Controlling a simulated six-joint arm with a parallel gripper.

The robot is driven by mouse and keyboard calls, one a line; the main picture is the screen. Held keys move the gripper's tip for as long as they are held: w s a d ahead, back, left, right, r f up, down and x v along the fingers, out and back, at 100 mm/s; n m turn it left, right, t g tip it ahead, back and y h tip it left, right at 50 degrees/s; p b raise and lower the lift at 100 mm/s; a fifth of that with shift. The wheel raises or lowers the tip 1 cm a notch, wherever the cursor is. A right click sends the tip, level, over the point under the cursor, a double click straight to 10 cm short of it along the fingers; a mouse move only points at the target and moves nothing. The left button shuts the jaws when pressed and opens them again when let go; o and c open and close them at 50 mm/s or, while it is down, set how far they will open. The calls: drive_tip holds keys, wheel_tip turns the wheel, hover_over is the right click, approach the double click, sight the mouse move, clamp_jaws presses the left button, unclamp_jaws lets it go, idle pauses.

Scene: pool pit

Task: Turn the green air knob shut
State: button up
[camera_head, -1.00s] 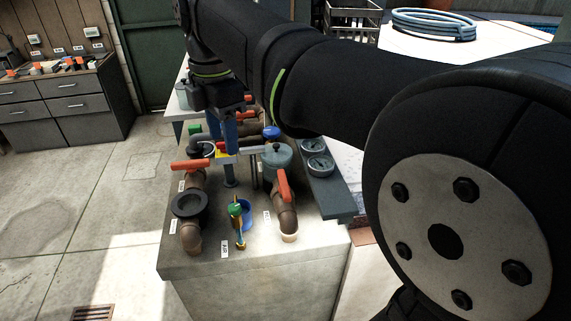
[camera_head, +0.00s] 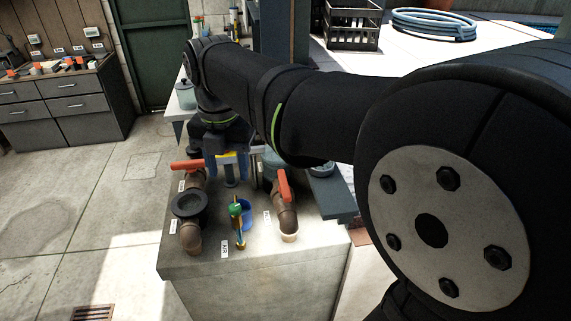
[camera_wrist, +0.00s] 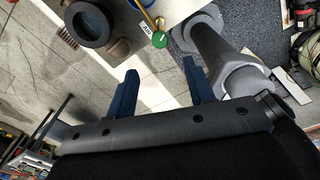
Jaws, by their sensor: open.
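The green air knob (camera_head: 236,209) sits on top of a small brass valve (camera_head: 240,236) near the front of the concrete block, with a blue ring-like part behind it. In the wrist view, the green knob (camera_wrist: 160,40) lies beyond my fingertips, roughly centred between them and apart from both. My gripper (camera_wrist: 160,66) has its two blue fingers spread with nothing between them. In the head view my gripper (camera_head: 227,166) hangs behind and above the knob, partly mixed with other parts there. The knob's turn position is too small to tell.
Brown pipes with red handles stand on both sides: a left handle (camera_head: 187,166) and a right handle (camera_head: 284,185). A dark flange (camera_head: 189,205) is left of the knob. The block's front strip (camera_head: 205,263) is bare. Gauges and a blue-lidded part are largely hidden by my arm.

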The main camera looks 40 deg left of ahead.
sight(234, 207)
wheel_tip(234, 207, down, 10)
idle(0.3)
drive_tip(key=shift+c, duration=0.2)
drive_tip(key=c, duration=1)
